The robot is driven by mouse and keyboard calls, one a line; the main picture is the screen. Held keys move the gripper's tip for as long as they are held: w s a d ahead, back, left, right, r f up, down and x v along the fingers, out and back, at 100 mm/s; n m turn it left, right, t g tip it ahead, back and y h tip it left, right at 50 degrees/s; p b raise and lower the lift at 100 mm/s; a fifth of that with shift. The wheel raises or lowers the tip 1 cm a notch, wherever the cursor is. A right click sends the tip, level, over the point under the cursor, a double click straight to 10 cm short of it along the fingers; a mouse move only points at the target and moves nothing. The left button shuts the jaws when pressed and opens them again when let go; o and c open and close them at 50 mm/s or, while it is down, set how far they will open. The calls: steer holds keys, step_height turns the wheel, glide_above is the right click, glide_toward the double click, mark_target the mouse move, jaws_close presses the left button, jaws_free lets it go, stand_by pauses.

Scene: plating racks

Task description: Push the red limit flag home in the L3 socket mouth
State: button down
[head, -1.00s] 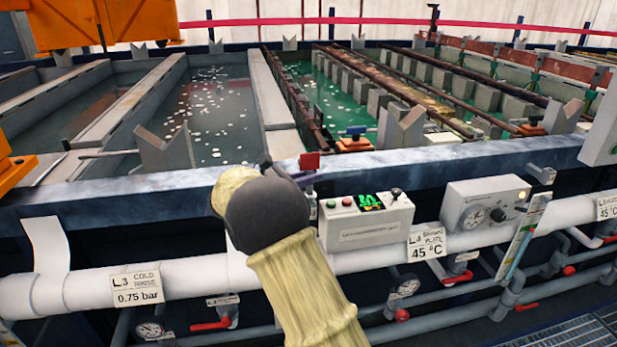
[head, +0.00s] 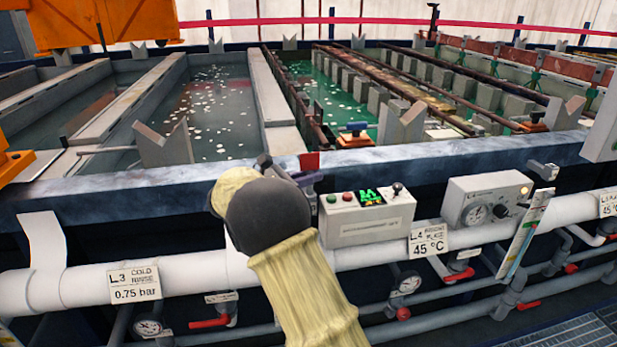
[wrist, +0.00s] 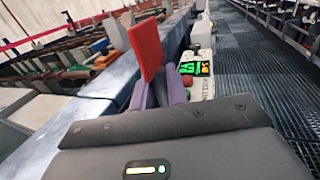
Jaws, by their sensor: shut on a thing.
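The red limit flag (head: 310,160) is a small red plate standing up at the front edge of the tank line in the head view. In the wrist view the flag (wrist: 147,48) rises, slightly tilted, from between the purple fingers of my gripper (wrist: 160,92). My gripper (head: 306,179) is shut on the flag's lower part, which the fingers hide. I cannot make out the L3 socket mouth, nor whether the flag touches it. An L3 cold rinse label (head: 134,285) hangs on the white pipe to the left.
A control box (head: 366,219) with a green display stands just right of my gripper; it also shows in the wrist view (wrist: 196,75). The blue-grey tank rim (head: 450,155) runs behind. A gauge box (head: 486,203) and the white pipe (head: 85,288) line the front.

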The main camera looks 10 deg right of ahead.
steer(key=c, duration=1.3)
jaws_free()
steer(key=shift+f, duration=0.1)
steer(key=b+v, duration=0.1)
steer(key=v, duration=1.6)
steer(key=shift+a, duration=0.2)
steer(key=shift+d, duration=0.1)
